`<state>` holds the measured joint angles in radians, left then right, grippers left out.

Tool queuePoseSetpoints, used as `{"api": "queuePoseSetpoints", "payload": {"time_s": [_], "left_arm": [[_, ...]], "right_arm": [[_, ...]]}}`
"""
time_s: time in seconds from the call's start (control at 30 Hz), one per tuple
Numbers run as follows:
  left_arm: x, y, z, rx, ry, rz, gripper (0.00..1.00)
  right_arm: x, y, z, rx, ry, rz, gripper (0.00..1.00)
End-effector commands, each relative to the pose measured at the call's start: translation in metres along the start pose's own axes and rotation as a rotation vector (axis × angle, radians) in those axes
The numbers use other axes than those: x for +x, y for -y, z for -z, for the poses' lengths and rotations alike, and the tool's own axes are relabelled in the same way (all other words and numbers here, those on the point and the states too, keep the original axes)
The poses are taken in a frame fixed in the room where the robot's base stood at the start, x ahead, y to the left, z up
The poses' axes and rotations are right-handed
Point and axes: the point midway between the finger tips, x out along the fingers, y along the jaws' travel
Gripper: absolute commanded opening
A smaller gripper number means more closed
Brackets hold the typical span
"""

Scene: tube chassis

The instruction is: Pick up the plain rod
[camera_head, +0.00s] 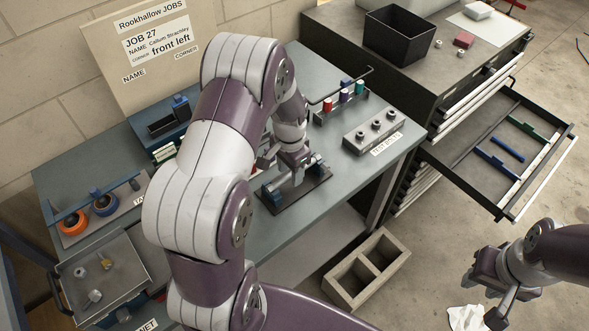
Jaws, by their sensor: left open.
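A plain blue rod (507,149) lies in the open drawer at the right, between a longer blue piece (497,165) and a green piece (528,131). Which of these the task means is not marked. My left gripper (282,172) is open above the workbench, pointing down over a dark plate with a blue fixture (272,192). My forearm hides part of the bench there, and I see nothing clearly held.
The drawer (463,176) juts from a cabinet carrying a black bin (399,36). On the bench are a rack with coloured cylinders (343,97), a grey block with several studs (373,134) and tape rolls (105,204).

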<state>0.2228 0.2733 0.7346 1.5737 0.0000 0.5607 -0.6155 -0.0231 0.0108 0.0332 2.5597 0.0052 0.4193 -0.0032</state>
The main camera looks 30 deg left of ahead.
Motion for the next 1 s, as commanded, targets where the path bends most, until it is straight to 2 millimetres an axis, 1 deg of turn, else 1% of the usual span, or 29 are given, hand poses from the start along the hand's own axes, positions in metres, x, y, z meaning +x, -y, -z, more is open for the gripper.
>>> {"api": "queuePoseSetpoints", "payload": {"time_s": [0.07,0.23,0.27,0.3,0.4,0.77,0.87,1.0], "left_arm": [[0.005,0.000,0.000,0.000,0.001,-0.001,0.47],[0.005,0.000,0.000,0.000,0.000,0.000,0.47],[0.005,0.000,0.000,0.000,0.000,0.000,0.41],[0.005,0.000,0.000,0.000,0.000,0.000,0.28],[0.005,0.000,0.000,0.000,0.000,0.000,0.00],[0.003,0.000,0.001,0.000,-0.002,0.001,0.00],[-0.005,0.001,0.001,0.000,-0.004,0.003,0.00],[-0.025,0.001,0.001,0.000,-0.005,0.003,0.00]], "right_arm": [[-0.001,0.000,0.000,0.000,0.000,0.000,0.38],[0.000,0.000,0.000,0.000,0.001,0.000,0.38],[0.000,0.000,0.000,0.000,0.001,0.000,0.38],[0.000,0.000,0.000,0.000,0.001,0.000,0.38],[0.000,0.000,0.000,0.000,0.000,0.000,0.38],[0.001,0.000,0.000,0.000,0.000,0.000,0.38],[0.003,0.000,-0.001,0.000,0.000,0.000,0.38],[0.008,0.000,-0.001,0.000,0.000,0.000,0.38]]}}
